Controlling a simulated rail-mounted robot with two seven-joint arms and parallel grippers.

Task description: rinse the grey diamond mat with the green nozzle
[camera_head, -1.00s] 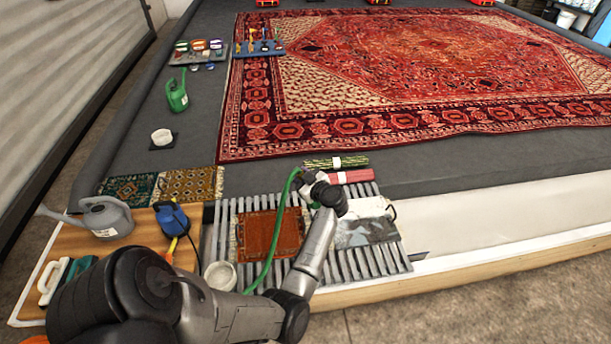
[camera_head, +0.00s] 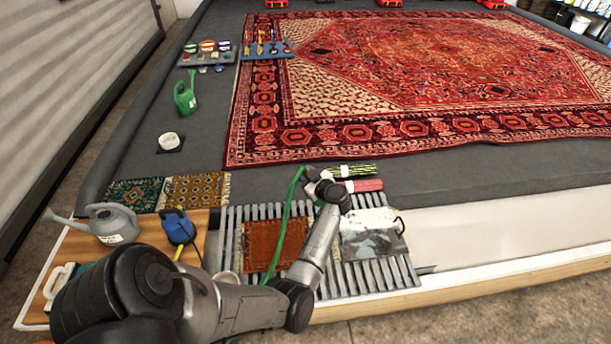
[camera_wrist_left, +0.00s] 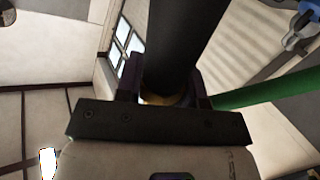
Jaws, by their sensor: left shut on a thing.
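The grey mat (camera_head: 366,243), pale and patchy, lies on the right part of the slatted rack in the head view; I cannot make out a diamond pattern clearly. My left gripper (camera_head: 318,181) is beyond the rack's far edge, up and left of the grey mat in the picture. It is shut on a dark cylindrical body, which fills the top middle of the left wrist view (camera_wrist_left: 186,40) and which I take for the green nozzle. A green hose (camera_head: 292,205) hangs from the gripper across the rack. The nozzle's tip is hidden. My right gripper is not in view.
An orange-red mat (camera_head: 262,243) lies on the rack (camera_head: 227,228) left of my forearm. Rolled rugs (camera_head: 360,185) lie just beyond the rack. A watering can (camera_head: 113,222) and a blue tool (camera_head: 178,225) stand on the wooden board at left. A large red rug covers the pit floor.

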